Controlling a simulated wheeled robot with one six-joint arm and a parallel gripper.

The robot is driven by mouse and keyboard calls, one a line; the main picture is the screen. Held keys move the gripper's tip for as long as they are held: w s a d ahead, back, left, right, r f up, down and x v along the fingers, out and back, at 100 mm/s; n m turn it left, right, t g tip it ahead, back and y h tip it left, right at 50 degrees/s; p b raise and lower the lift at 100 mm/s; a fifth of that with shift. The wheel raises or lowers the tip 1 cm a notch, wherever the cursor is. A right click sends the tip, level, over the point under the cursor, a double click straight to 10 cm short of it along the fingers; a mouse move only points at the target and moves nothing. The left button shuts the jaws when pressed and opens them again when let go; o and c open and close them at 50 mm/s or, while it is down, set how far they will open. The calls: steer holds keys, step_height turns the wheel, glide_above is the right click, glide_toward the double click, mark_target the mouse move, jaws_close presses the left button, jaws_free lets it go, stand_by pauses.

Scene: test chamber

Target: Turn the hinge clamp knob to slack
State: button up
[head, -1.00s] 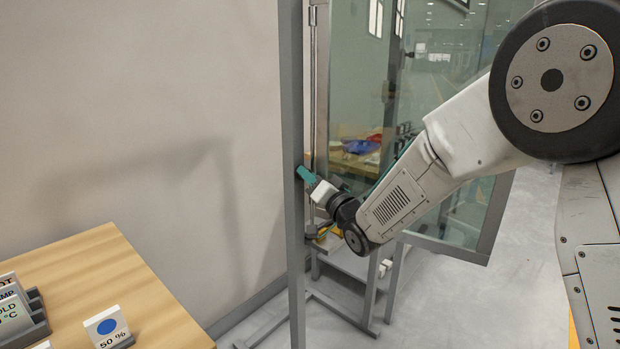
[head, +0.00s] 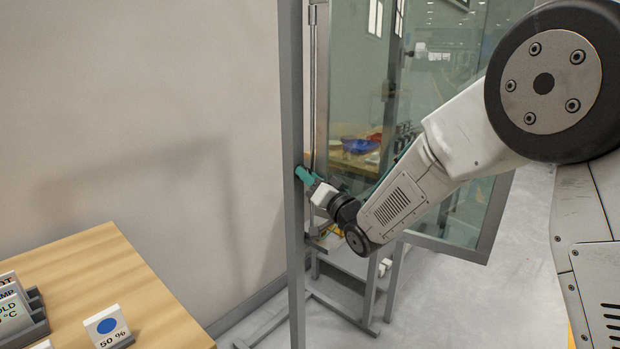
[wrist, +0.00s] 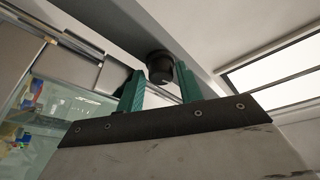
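The clamp knob (wrist: 160,66) is a short black round knob in the wrist view, standing out from a grey post (wrist: 125,27). My gripper (wrist: 162,72) has two teal fingers that stand apart, one on each side of the knob. The knob fills most of the gap between the tips; I cannot tell whether both fingers press on it. In the head view my gripper (head: 304,174) reaches the grey upright post (head: 292,120). The knob is hidden there.
A glass door (head: 455,215) in a grey frame hangs behind my arm. A wooden table (head: 95,285) with a blue-dot card (head: 106,326) and a rack of label cards (head: 25,315) stands at lower left. A pale wall (head: 140,100) lies behind the post.

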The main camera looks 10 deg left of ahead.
steer(key=v, duration=0.7)
steer(key=shift+s+d, duration=0.25)
steer(key=shift+c, duration=0.2)
